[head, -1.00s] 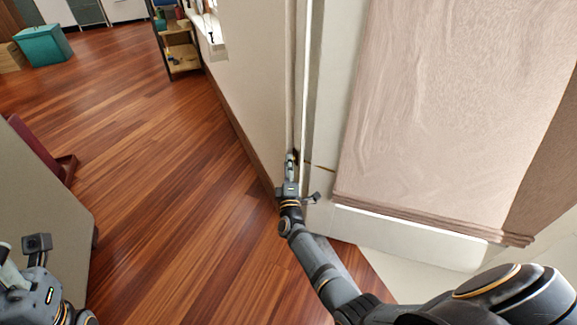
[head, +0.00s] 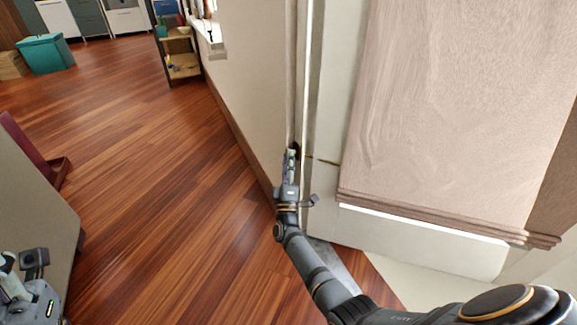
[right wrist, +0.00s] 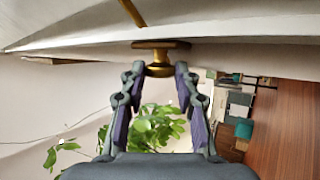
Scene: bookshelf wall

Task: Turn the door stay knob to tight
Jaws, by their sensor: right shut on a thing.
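The brass door stay knob (right wrist: 159,68) is at the top middle of the right wrist view, on a flat brass plate (right wrist: 160,45). The tips of my right gripper (right wrist: 160,72) are on either side of it and shut on it. In the head view my right gripper (head: 291,153) reaches the gap beside the white door (head: 330,120) and mostly hides the knob. The thin brass stay arm (head: 322,161) runs to the door; it also shows in the right wrist view (right wrist: 132,12). My left gripper (head: 22,285) is at the lower left, partly cut off, away from the door.
A pinkish blind (head: 450,110) hangs on the door. A beige wall (head: 250,80) stands left of the gap. The wooden floor (head: 140,170) is open at left. A small shelf (head: 180,60) and teal box (head: 48,54) are farther back. A plant (right wrist: 155,125) shows in the right wrist view.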

